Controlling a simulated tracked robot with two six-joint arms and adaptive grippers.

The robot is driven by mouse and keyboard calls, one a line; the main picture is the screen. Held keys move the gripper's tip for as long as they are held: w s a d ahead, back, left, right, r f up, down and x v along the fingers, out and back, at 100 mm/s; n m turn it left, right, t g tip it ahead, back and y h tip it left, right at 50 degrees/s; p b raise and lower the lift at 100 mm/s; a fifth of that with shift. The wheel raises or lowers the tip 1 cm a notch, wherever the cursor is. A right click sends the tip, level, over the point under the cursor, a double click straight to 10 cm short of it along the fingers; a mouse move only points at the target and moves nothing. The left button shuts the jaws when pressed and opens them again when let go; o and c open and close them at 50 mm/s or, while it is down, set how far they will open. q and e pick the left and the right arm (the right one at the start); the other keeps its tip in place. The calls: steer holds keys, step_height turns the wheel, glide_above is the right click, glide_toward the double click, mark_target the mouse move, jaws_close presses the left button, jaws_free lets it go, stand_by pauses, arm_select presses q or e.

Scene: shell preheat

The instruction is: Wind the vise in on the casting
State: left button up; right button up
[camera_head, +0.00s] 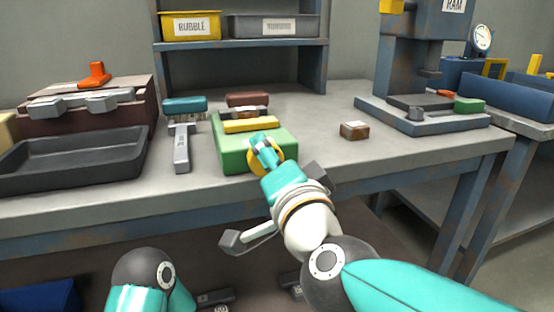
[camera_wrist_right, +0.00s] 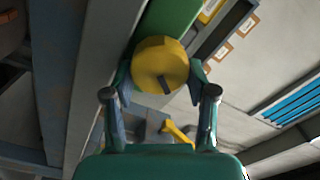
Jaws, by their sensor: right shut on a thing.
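The green vise (camera_head: 232,158) sits on the workbench near its front edge. It has a yellow front jaw (camera_head: 250,125) and a brown-red block (camera_head: 248,100) at its back. A greyish casting (camera_head: 232,112) lies between them; I cannot tell whether the yellow jaw touches it. My right gripper (camera_head: 264,148) is at the vise's front, shut on the round yellow knob. In the right wrist view the yellow knob (camera_wrist_right: 160,62) with a dark mark lies between the fingers of my right gripper (camera_wrist_right: 160,82). My left gripper is out of view.
A wire brush (camera_head: 184,106), a grey tool (camera_head: 181,148) and a dark tray (camera_head: 75,158) lie left of the vise. A small brown block (camera_head: 354,130) and a press (camera_head: 425,115) are to the right. A shelf with bins (camera_head: 190,26) stands behind.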

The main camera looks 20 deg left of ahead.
steer(key=o, duration=1.1)
steer(key=shift+s+a+f, duration=0.15)
steer(key=shift+a+f, duration=0.25)
steer(key=shift+f, duration=0.2)
steer(key=shift+o, duration=0.2)
steer(key=r+v, duration=0.1)
steer(key=v, duration=0.7)
steer(key=shift+d, duration=0.3)
steer(key=shift+r, duration=0.15)
